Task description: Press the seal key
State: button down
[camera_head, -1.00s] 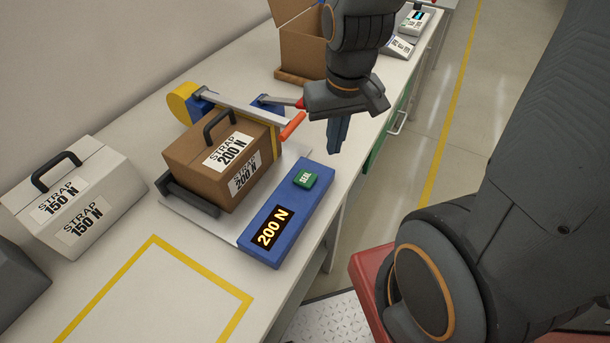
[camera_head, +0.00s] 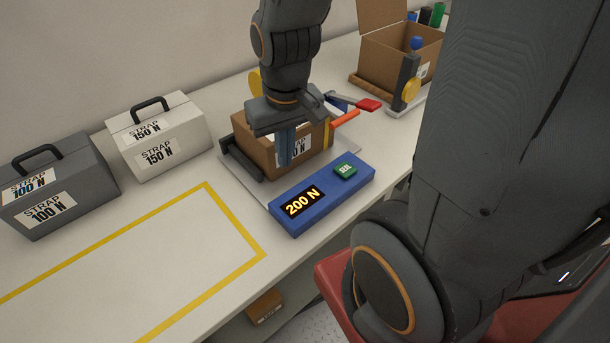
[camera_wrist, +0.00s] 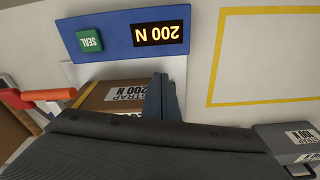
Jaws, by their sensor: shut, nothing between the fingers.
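The green seal key (camera_head: 345,170) sits on the right part of the blue panel (camera_head: 322,195), whose display reads 200 N. It also shows in the wrist view (camera_wrist: 90,41), at the upper left. My gripper (camera_head: 285,164) is shut and empty, pointing down in front of the brown strap box (camera_head: 258,156), to the left of the key and apart from it. In the wrist view the shut fingers (camera_wrist: 162,98) are below the display. The box is partly hidden behind my gripper.
A white 150 N case (camera_head: 185,135) and a grey 100 N case (camera_head: 70,195) stand at left. The yellow-outlined table area (camera_head: 130,260) is clear.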

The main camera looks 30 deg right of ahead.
aim_at(344, 170)
jog(key=u, duration=1.9)
jog(key=k, duration=1.1)
jog(key=z, duration=2)
